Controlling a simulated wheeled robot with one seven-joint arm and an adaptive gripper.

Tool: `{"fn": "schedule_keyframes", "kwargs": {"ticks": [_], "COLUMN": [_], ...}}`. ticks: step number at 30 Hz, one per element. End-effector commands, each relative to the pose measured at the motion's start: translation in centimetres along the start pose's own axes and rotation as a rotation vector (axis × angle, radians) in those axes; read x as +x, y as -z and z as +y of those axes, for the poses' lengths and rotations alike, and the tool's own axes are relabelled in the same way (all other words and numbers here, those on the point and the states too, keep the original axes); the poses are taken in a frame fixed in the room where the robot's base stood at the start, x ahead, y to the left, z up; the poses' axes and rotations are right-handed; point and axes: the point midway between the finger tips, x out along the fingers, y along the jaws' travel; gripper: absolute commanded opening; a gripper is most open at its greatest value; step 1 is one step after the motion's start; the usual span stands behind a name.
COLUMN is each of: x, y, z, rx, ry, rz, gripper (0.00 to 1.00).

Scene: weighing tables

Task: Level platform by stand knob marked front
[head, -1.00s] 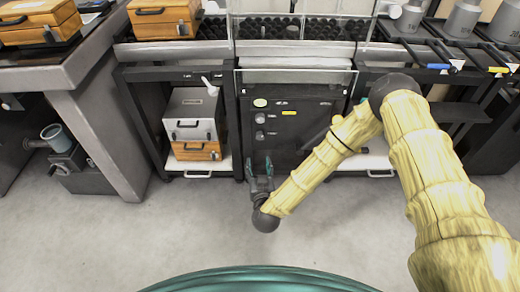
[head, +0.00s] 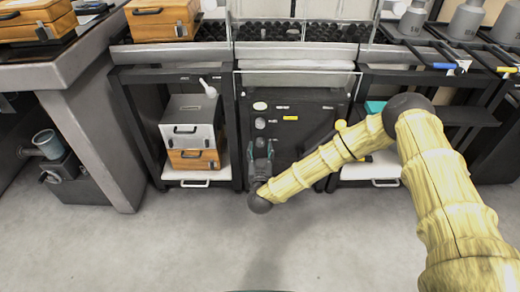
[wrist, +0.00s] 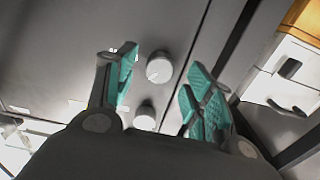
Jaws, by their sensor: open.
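Two pale round knobs sit one above the other on the dark cabinet panel (head: 290,155) below the weighing bench: an upper knob (head: 260,123) and a lower knob (head: 260,142). The wrist view shows two knobs too, a far one (wrist: 159,69) and a near one (wrist: 146,116), partly hidden by my gripper's body. I cannot read which is marked front. My gripper (head: 261,150) is open and empty, its teal fingers pointing at the panel near the lower knob. In the wrist view the fingers stand apart on either side of the knobs. I cannot tell contact.
A clear guard (head: 297,82) runs above the panel. Left of it, a shelf bay holds a metal-and-wood box (head: 192,130). A black-framed shelf bay (head: 375,165) lies to the right, partly behind my arm. The grey floor (head: 150,250) in front is free.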

Motion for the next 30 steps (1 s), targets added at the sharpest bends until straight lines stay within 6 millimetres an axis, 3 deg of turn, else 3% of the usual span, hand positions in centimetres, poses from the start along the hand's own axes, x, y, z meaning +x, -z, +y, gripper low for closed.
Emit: {"fn": "schedule_keyframes", "kwargs": {"ticks": [6, 17, 25, 30], "x": [2.0, 2.4, 2.4, 2.4], "y": [-0.1, 0.1, 0.0, 0.1], "z": [0.0, 0.0, 0.0, 0.0], "rx": [0.001, 0.000, 0.001, 0.004], "ry": [0.000, 0.000, 0.000, 0.000], "rz": [0.000, 0.000, 0.000, 0.000], "gripper": [0.53, 0.53, 0.07, 0.07]}}
